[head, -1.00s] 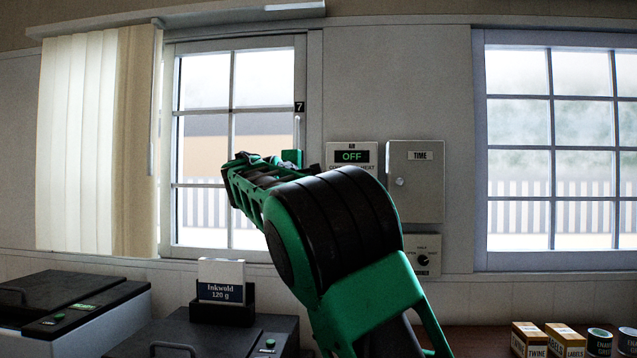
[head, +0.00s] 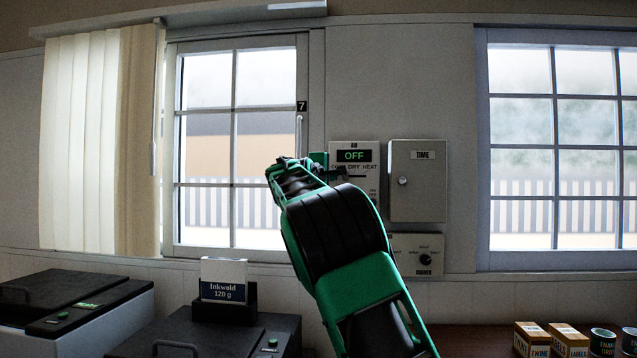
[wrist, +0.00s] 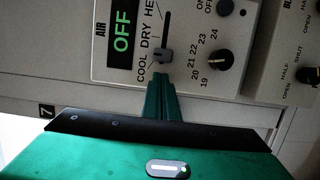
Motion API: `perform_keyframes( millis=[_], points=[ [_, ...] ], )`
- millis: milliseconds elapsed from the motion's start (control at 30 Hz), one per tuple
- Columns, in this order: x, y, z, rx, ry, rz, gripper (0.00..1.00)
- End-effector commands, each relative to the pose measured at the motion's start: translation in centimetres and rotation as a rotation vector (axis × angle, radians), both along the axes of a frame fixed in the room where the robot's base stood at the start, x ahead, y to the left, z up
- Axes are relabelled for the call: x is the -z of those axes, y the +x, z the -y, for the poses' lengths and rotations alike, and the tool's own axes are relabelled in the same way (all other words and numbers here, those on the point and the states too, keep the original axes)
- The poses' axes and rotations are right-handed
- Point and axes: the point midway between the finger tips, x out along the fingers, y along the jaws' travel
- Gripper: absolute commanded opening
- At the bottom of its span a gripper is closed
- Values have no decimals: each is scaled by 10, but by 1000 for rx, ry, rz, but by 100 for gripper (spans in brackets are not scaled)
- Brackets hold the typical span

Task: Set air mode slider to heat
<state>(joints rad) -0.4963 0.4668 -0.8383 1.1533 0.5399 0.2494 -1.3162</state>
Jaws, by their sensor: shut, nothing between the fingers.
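The air panel (head: 372,150) is a pale box on the wall between the windows, with a green OFF display and the words COOL, DRY, HEAT. My arm hides its lower left in the head view. In the wrist view the panel (wrist: 190,72) appears turned sideways. Its slider knob (wrist: 162,56), small and grey, sits in a dark slot, near COOL and DRY and away from HEAT. My gripper (wrist: 162,78) is shut and empty, its green fingertips right by the knob on the COOL side. I cannot tell whether they touch it.
A round temperature dial (wrist: 220,60) sits on the same panel. A grey TIME box (head: 417,185) is close to its right, with another dial panel (head: 420,254) below. The window frame (head: 317,120) is close on the left. Machines and small boxes stand lower down.

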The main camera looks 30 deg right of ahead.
Motion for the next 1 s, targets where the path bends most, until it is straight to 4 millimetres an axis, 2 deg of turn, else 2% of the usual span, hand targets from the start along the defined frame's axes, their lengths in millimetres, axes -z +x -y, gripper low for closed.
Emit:
perform_keyframes(
  millis=[133,567,800,1000],
  points=[
    [0,-6,8,-1,0,0,0],
    [0,-8,12,0,0,0,0],
    [0,-33,48,2,2,1,0],
    [0,-42,61,-1,-1,1,0]
  ],
)
